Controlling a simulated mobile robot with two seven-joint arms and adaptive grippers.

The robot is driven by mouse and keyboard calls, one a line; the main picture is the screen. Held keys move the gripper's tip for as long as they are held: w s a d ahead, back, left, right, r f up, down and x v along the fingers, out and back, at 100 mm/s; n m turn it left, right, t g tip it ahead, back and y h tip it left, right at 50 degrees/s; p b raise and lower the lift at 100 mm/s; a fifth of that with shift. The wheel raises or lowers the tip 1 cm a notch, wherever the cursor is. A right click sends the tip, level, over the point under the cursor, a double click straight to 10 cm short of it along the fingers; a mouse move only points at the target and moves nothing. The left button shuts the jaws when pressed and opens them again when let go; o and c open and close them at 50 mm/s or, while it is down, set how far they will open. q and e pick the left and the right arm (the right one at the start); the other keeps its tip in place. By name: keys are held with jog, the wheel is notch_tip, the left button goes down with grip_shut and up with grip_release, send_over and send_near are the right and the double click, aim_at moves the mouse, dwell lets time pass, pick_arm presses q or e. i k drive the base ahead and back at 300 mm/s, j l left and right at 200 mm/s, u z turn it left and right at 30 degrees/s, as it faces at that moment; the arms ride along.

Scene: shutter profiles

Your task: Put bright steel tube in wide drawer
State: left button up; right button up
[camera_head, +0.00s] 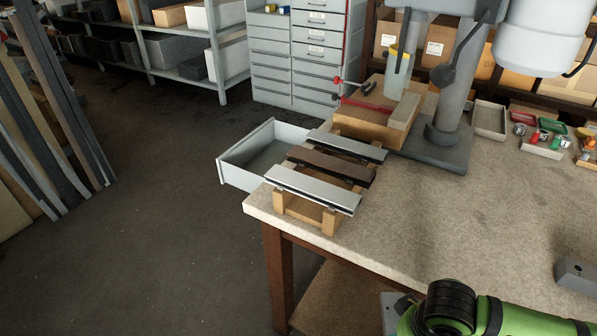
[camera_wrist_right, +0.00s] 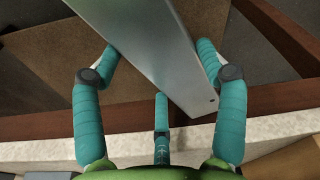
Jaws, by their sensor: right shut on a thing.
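My right gripper (camera_wrist_right: 160,60) has teal fingers shut around a bright steel tube (camera_wrist_right: 150,35) in the right wrist view. The tube is a pale grey, flat-sided length with a small dark hole near its lower end. In the head view only my green right arm shows at the bottom edge. A grey piece (camera_head: 391,312) shows beside it; I cannot tell whether it is the tube. A wide grey drawer (camera_head: 235,176) stands open beyond the table's left edge, and the visible part of its inside looks empty. My left gripper is not in view.
A wooden rack (camera_head: 329,222) on the table's left corner bears two grey profiles (camera_head: 312,188) and a brown one (camera_head: 331,165), close beside the drawer. A drill press base (camera_head: 440,150) stands behind. A grey block (camera_head: 577,275) lies at right. The table's middle (camera_head: 430,220) is clear.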

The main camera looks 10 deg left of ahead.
aim_at(266, 163)
jog(key=j+u, duration=0.1)
jog(key=u, duration=1.45)
jog(key=i+u, duration=0.25)
jog(key=i, duration=2.35)
jog(key=i+z, duration=0.15)
jog(key=z, duration=0.25)
jog(key=i+z, duration=0.1)
jog(key=z, duration=0.3)
jog(key=i+j+z, duration=0.1)
jog(key=z, duration=1.25)
